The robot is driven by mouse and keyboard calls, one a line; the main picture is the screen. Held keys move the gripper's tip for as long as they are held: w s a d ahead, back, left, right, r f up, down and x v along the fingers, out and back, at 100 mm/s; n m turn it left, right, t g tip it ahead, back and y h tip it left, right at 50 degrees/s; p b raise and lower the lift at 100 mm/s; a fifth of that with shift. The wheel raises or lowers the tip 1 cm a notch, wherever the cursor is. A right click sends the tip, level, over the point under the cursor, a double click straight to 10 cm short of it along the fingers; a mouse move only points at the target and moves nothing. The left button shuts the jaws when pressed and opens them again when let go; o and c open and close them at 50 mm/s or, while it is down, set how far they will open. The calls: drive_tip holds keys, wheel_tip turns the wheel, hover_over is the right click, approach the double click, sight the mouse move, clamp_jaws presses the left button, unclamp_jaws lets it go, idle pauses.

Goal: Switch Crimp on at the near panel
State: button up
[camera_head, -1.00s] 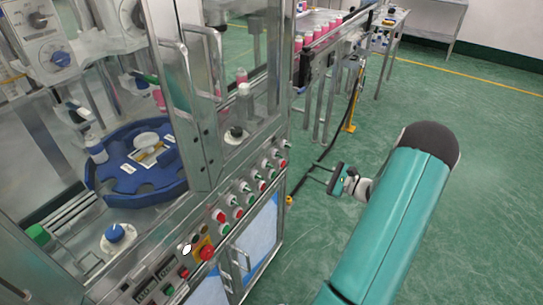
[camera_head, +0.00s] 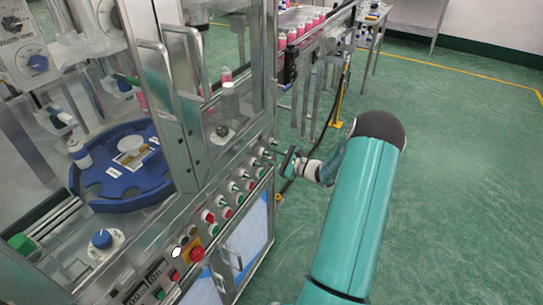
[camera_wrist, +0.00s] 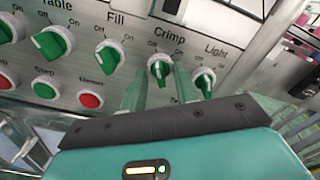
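The near panel (camera_wrist: 80,15) fills the upper wrist view, with a row of green-handled rotary switches on white collars. The Crimp switch (camera_wrist: 160,68) is below its "Crimp" label, between the Fill switch (camera_wrist: 108,52) and the Light switch (camera_wrist: 205,80). My gripper (camera_wrist: 160,82) is open, with one finger on each side of the Crimp switch and a gap between them. I cannot tell whether the fingers touch it. The Crimp handle looks roughly upright; its exact setting is unclear. In the head view my gripper (camera_head: 272,153) is at the far end of the panel.
Red buttons (camera_wrist: 90,100) sit below the switches. A red emergency stop (camera_head: 197,254) is at the panel's near end. A blue rotary tray (camera_head: 105,195) is inside the machine. A conveyor with pink cans (camera_head: 300,30) is behind. Green floor on the right is open.

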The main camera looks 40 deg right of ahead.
drive_tip(key=shift+c, duration=0.2)
clamp_jaws()
drive_tip(key=shift+m, duration=0.4)
drive_tip(key=m, duration=0.5)
drive_tip(key=shift+m, duration=0.3)
drive_tip(key=m, duration=0.5)
drive_tip(key=shift+m, duration=0.3)
drive_tip(key=shift+o, duration=0.2)
unclamp_jaws()
